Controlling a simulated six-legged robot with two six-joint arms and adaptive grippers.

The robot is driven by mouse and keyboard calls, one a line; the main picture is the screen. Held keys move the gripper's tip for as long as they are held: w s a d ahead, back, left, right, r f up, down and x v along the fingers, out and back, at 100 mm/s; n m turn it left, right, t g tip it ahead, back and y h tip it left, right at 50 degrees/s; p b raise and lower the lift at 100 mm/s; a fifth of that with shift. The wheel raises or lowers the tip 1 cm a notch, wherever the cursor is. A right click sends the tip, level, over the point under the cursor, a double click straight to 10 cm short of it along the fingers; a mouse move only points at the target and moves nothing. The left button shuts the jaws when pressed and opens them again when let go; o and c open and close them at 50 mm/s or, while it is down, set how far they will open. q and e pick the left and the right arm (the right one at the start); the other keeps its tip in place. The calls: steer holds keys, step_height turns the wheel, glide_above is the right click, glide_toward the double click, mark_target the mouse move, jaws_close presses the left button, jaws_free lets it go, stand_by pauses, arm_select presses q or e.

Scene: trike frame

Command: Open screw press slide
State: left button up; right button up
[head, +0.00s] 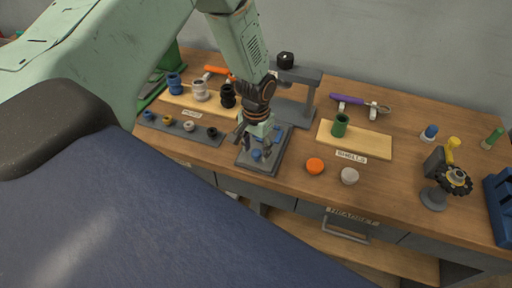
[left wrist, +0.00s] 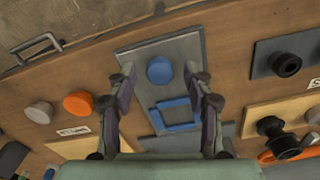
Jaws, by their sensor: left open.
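The screw press (head: 299,75) is a grey frame with a black knob (head: 286,59) on top, standing at the back of the bench. Its grey slide plate (head: 262,169) lies flat in front of it. In the left wrist view the slide plate (left wrist: 185,52) carries a round blue knob (left wrist: 160,70) and a blue rectangular outline (left wrist: 177,114). My left gripper (head: 255,148) points down over the plate. It is open, with one finger to each side of the blue knob. I cannot tell whether the fingers touch anything. My right gripper is out of view.
A grey strip (head: 180,127) with small rings and a board with several spools lie left of the plate. Orange (head: 315,166) and pale (head: 349,176) discs lie to its right, before a wooden board (head: 368,141) with a green part. The bench front edge is close.

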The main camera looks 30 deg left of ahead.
arm_select(q)
steer(key=shift+w+r, duration=0.1)
steer(key=shift+r, duration=0.25)
step_height(320, 180, up, 11)
steer(key=shift+r, duration=0.15)
stand_by(0.4)
